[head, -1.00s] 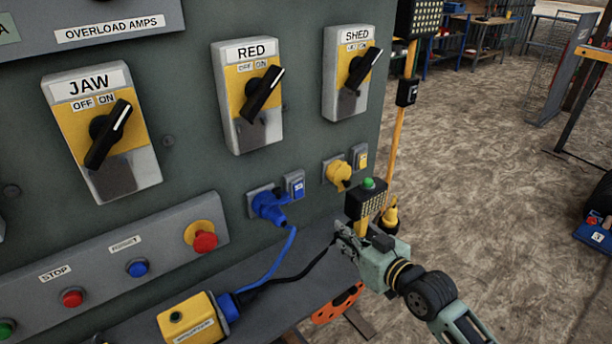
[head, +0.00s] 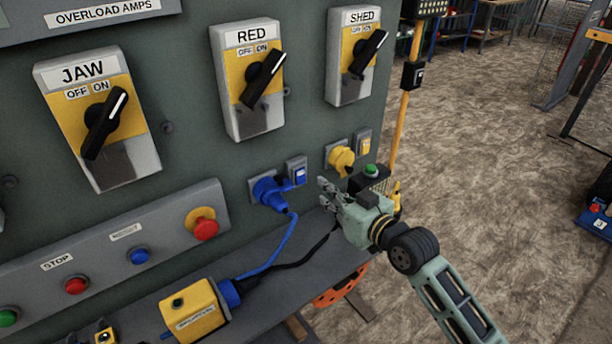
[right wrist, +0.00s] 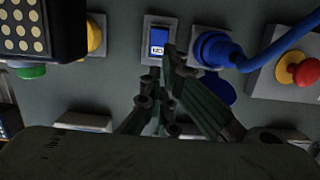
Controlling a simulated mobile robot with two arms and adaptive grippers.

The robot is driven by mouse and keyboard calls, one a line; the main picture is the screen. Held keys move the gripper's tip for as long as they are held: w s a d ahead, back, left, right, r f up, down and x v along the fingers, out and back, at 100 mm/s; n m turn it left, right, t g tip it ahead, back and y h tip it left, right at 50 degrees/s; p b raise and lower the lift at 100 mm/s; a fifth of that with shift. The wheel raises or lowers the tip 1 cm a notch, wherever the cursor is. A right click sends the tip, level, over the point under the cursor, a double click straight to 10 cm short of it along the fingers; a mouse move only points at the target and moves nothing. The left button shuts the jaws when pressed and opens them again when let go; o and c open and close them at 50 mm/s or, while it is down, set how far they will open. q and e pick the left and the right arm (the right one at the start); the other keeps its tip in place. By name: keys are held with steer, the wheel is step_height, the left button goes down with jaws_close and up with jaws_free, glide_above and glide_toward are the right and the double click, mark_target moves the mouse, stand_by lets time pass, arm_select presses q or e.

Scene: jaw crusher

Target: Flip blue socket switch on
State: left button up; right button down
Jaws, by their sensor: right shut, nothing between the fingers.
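The blue socket switch (head: 297,173) is a small blue rocker in a grey frame on the panel. It is just right of the blue socket with its blue plug (head: 268,193). In the right wrist view the switch (right wrist: 158,40) shows at top centre, with the blue plug (right wrist: 216,50) to its right. My right gripper (head: 324,192) is shut and empty, just right of and below the switch in the head view. In the right wrist view its fingertips (right wrist: 166,62) point at the switch's lower edge; I cannot tell whether they touch. My left gripper is not in view.
A yellow socket (head: 341,158) with its own switch (head: 364,145) is to the right. A blue cable (head: 283,245) hangs from the plug to a yellow box (head: 194,310) on the ledge. A red emergency button (head: 205,229) is to the left. Rotary switches sit above.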

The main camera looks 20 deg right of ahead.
mark_target(299, 173)
steer(key=p+x, duration=0.1)
steer(key=x, duration=0.8)
steer(key=shift+w, duration=0.15)
